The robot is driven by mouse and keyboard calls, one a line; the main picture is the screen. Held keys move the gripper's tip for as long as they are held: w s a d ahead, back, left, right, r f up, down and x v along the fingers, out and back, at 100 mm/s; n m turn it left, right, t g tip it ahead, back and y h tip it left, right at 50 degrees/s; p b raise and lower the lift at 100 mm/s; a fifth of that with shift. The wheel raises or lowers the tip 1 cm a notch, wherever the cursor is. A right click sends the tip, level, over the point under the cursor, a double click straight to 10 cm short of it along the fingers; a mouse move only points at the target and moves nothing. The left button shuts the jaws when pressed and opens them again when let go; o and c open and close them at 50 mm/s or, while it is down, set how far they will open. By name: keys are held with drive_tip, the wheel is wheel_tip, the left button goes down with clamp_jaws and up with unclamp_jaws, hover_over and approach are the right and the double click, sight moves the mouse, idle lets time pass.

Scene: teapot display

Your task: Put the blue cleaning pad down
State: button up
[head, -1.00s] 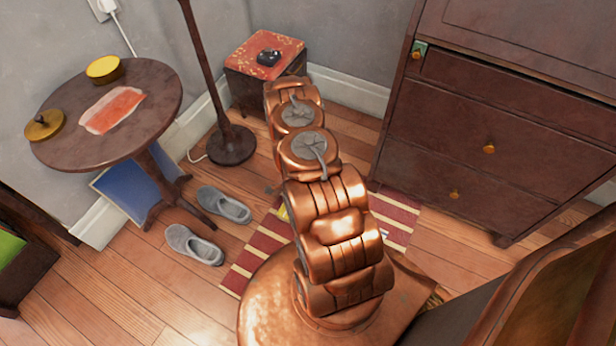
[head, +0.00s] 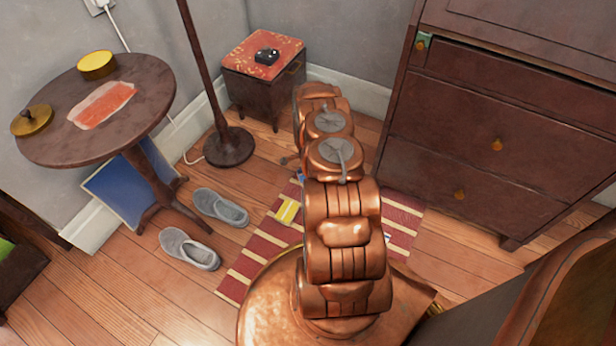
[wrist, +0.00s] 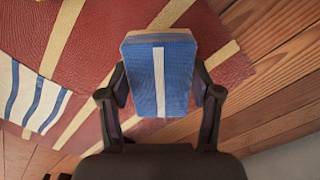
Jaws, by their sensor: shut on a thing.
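The blue cleaning pad (wrist: 160,76) is a blue block with a white stripe down its middle and a brownish far edge. In the wrist view it sits between the two dark fingers of my gripper (wrist: 160,88), which is shut on it. The red and cream striped rug (wrist: 95,25) shows beneath and beyond the pad; I cannot tell how far the pad is above it. In the head view my copper arm hides most of the gripper and pad.
A white cloth with blue stripes (wrist: 32,95) lies on the rug at left. Grey slippers (head: 220,207), a lamp base (head: 230,147) and a round table (head: 150,95) stand left. A low red-topped box (head: 285,48) is behind. A dark drawer cabinet (head: 470,185) bounds the right.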

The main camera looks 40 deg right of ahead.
drive_tip(key=shift+w+d+f, duration=0.15)
drive_tip(key=shift+d, duration=0.2)
drive_tip(key=shift+a+f+b, duration=0.1)
drive_tip(key=shift+f+b, duration=0.7)
drive_tip(key=shift+f, duration=0.75)
drive_tip(key=shift+f, duration=0.25)
drive_tip(key=o, duration=1)
drive_tip(key=shift+r, duration=0.15)
